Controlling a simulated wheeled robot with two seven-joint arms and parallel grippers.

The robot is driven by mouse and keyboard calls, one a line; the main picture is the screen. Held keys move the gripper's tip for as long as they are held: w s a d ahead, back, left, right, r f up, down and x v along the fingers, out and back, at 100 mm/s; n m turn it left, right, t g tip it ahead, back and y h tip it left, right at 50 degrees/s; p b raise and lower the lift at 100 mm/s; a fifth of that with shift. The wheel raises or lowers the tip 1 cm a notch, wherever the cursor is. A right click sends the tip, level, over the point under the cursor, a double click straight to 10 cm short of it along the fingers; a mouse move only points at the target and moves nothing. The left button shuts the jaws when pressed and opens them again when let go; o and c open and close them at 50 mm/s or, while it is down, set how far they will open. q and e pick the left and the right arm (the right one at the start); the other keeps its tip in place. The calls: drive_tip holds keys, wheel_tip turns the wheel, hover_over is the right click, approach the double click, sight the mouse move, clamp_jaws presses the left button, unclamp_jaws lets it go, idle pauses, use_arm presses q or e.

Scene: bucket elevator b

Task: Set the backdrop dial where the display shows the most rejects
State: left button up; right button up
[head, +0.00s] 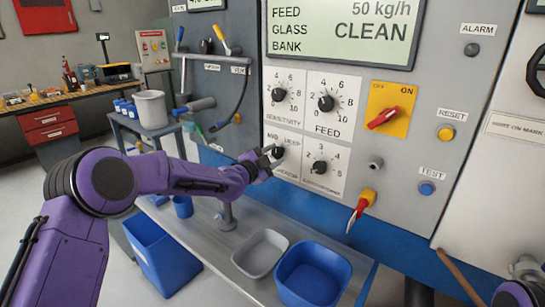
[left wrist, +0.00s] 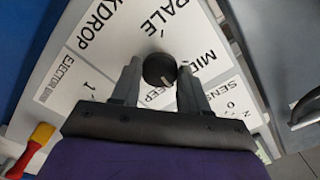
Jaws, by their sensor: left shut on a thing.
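The backdrop dial (head: 278,152) is a small black knob on a white plate low on the grey panel. In the left wrist view the knob (left wrist: 160,69) sits between my two fingers, with PALE, MID and DEEP printed around it. My left gripper (head: 270,155) is shut on this knob. My right gripper is out of view.
The sensitivity dial (head: 279,94), feed dial (head: 326,103) and ejector dial (head: 319,167) sit close by. A red switch (head: 383,117) on yellow is to the right. Below are a grey tub (head: 262,253) and a blue tub (head: 313,275) on a metal shelf.

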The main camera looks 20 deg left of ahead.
use_arm(q)
drive_tip(key=n, duration=0.3)
drive_tip(key=shift+n+p, duration=0.3)
drive_tip(key=shift+p, duration=0.05)
drive_tip(key=n+p, duration=0.1)
drive_tip(key=n, duration=0.3)
drive_tip(key=shift+n, duration=0.3)
drive_tip(key=n+p, duration=0.1)
drive_tip(key=n, duration=0.3)
drive_tip(key=shift+n, duration=0.3)
drive_tip(key=n+p, duration=0.1)
drive_tip(key=n, duration=0.2)
drive_tip(key=shift+n, duration=0.3)
drive_tip(key=n, duration=0.5)
drive_tip(key=shift+p, duration=0.3)
drive_tip(key=n, duration=0.5)
drive_tip(key=shift+n, duration=0.4)
